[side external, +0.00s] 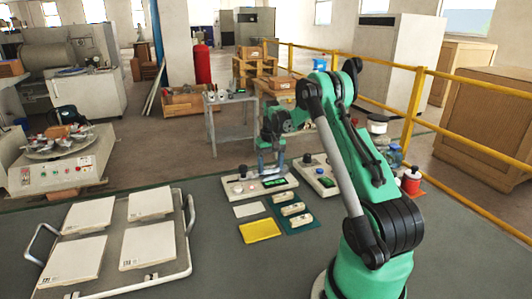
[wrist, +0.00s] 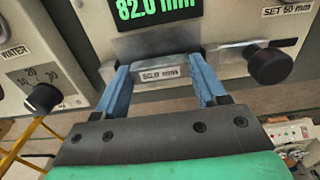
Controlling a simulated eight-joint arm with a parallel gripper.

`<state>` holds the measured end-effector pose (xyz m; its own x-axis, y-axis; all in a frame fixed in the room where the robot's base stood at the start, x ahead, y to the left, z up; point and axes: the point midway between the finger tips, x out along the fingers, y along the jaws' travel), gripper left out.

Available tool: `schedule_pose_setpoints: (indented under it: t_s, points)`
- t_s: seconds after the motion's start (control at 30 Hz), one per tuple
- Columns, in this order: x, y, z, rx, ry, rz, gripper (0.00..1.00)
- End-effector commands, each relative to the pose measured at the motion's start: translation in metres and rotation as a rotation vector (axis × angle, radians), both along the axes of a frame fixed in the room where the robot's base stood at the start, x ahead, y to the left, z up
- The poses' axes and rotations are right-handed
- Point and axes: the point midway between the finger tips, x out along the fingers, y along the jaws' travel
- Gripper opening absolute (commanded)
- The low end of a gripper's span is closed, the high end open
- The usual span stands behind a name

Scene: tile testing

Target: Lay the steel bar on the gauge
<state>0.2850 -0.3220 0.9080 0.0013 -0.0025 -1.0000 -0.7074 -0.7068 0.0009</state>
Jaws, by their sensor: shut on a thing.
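The gauge is a pale box with a green display reading 82.0 mm, a black knob and a "SET 50 mm" label; its face (wrist: 222,22) fills the top of the wrist view. In the side view, the gauge (side external: 246,194) stands on the dark bench under my gripper (side external: 268,172). My gripper's blue fingers (wrist: 165,85) are shut on the steel bar (wrist: 159,74), which carries a 50.0 mm label. The bar lies close along the gauge's lower metal part; I cannot tell if it touches. In the side view the bar is too small to make out.
A second device (side external: 318,186) stands close to the right of the gauge. In front lie a green mat (side external: 293,227) with small blocks, a yellow pad (side external: 260,231) and a white plate (side external: 249,209). A tray (side external: 183,225) of tiles is at left.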

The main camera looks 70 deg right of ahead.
Motion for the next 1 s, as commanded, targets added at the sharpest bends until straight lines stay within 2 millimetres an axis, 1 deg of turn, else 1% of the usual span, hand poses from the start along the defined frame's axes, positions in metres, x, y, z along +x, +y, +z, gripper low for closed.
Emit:
schedule_pose_setpoints:
  t_s: [0.9,0.93,0.97,1.0]
  points:
    - [-0.0003,0.0001,-0.0063,0.0,0.0,0.0,0.09]
    - [-0.0003,0.0001,-0.0061,0.0,0.0,0.0,0.73]
    - [-0.0003,0.0001,-0.0061,0.0,0.0,0.0,0.82]
    - [-0.0003,0.0001,-0.0061,0.0,0.0,0.0,0.93]
